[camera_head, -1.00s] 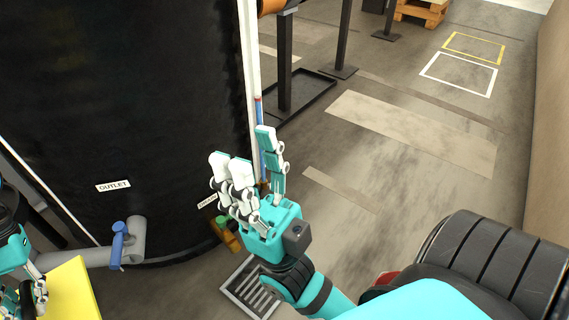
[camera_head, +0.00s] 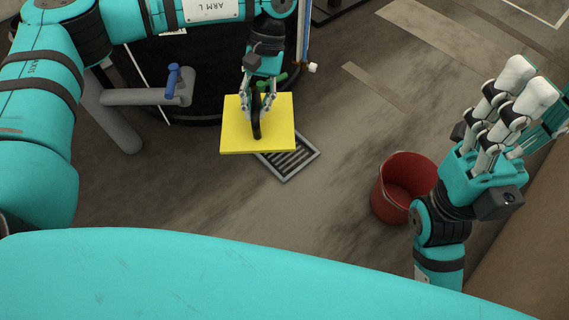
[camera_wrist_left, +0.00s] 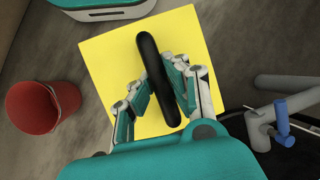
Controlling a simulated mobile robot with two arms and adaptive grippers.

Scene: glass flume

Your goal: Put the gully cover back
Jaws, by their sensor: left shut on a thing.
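The gully cover (camera_head: 279,128) is a flat yellow square plate with a black bar handle (camera_head: 256,118) on top. My left gripper (camera_head: 257,103) is shut on this handle, and the plate hangs roughly level. In the left wrist view the cover (camera_wrist_left: 103,62) fills the middle, with the fingers of my left gripper (camera_wrist_left: 160,90) on both sides of the handle. The gully (camera_head: 297,160), a metal-framed slotted grate in the floor, shows partly below and right of the cover; the rest is hidden by it. My right gripper (camera_head: 505,105) is raised at the right, fingers spread and empty.
A red bucket (camera_head: 392,188) stands on the floor right of the gully. A grey pipe (camera_head: 118,125) with a blue-handled valve (camera_head: 172,80) runs at the left, by the dark tank. The floor between gully and bucket is clear.

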